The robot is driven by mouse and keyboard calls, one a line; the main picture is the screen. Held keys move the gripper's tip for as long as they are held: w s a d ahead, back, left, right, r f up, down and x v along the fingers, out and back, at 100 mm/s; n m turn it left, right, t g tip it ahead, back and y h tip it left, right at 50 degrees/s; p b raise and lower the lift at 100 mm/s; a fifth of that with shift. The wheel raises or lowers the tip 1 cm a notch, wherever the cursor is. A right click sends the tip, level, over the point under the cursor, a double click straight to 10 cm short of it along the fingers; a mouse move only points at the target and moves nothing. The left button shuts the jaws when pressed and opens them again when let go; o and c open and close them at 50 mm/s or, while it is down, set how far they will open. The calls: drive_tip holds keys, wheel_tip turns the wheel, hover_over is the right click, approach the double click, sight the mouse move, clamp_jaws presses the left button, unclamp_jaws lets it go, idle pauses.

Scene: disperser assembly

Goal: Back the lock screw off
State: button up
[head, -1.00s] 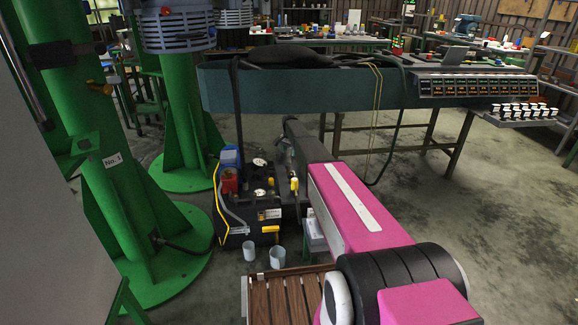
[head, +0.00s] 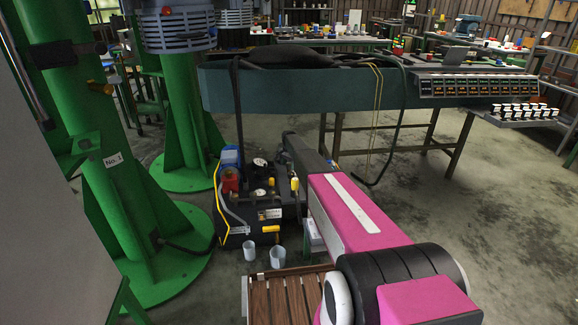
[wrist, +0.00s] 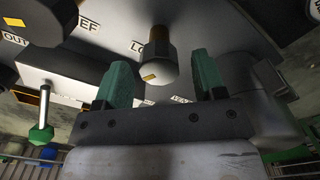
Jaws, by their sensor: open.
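My gripper (wrist: 163,80) is open, with one green finger on either side of the knob. I see a gap between each finger and the knob; whether the fingers reach its depth I cannot tell. In the head view, the black unit (head: 262,205) stands on the floor beside the green column, and my arm reaches toward its right side. The gripper is hidden there.
In the wrist view, a green-tipped lever (wrist: 41,132) is at left, and a dark round part (wrist: 52,15) is at upper left. In the head view, two cups (head: 277,256) stand on the floor before the unit, and a long bench (head: 310,90) stands behind.

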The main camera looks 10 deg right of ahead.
drive_tip(key=shift+f, duration=0.25)
drive_tip(key=c, duration=0.9)
drive_tip(key=shift+n, duration=0.4)
drive_tip(key=n, duration=0.4)
drive_tip(key=shift+a+n, duration=0.1)
drive_tip(key=shift+n, duration=0.3)
drive_tip(key=n, duration=0.5)
drive_tip(key=shift+a, duration=0.1)
drive_tip(key=n, duration=0.5)
drive_tip(key=shift+n, duration=0.4)
drive_tip(key=n, duration=0.5)
drive_tip(key=shift+a, duration=0.1)
drive_tip(key=shift+n, duration=0.3)
